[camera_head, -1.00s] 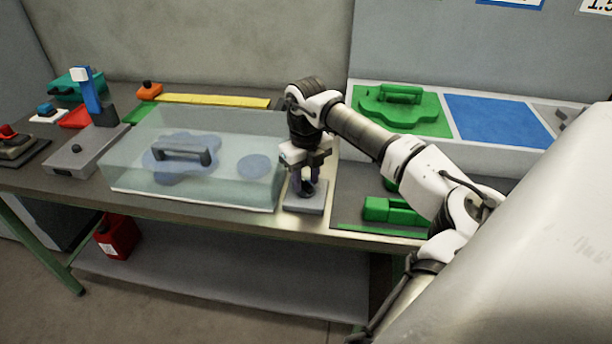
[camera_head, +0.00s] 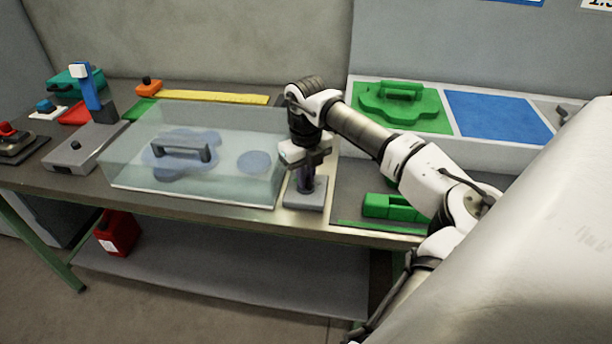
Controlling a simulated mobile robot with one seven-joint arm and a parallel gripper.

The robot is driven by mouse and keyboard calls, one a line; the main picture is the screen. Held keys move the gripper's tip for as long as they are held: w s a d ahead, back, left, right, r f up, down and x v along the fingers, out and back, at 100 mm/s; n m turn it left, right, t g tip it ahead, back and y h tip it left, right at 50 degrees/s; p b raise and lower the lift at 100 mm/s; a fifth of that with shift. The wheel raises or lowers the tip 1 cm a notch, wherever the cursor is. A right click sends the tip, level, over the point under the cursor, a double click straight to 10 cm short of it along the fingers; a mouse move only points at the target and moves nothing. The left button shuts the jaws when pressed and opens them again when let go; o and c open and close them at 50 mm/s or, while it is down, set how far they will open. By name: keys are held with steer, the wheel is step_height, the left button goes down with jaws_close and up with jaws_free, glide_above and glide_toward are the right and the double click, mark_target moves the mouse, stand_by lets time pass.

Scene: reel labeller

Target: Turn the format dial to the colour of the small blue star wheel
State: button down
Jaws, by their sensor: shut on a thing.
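My gripper (camera_head: 307,172) points down at the format dial, whose grey base plate (camera_head: 306,201) stands on the bench right of the clear cover. Its fingers are shut on the dial's knob, seen nearly edge-on. The fingers hide most of the knob, and no colour marks can be made out on it. A blue star-shaped wheel (camera_head: 168,169) with a dark handle lies under the clear cover (camera_head: 235,189), left of my gripper. A round blue disc (camera_head: 254,162) is beside it.
A green star-shaped piece (camera_head: 400,105) lies on a green panel beside a blue panel (camera_head: 497,119) at the back right. A green block (camera_head: 395,208) is right of the dial. A blue post (camera_head: 86,88) stands at the left. The cover's right wall is close to my gripper.

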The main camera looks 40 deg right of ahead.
steer(key=shift+f, duration=0.1)
steer(key=m+b, duration=0.3)
steer(key=m, duration=0.2)
steer(key=shift+b, duration=0.4)
steer(key=shift+m+b, duration=0.95)
steer(key=shift+m, duration=0.75)
steer(key=c, duration=1.5)
jaws_free()
steer(key=shift+o, duration=0.2)
steer(key=shift+r, duration=0.2)
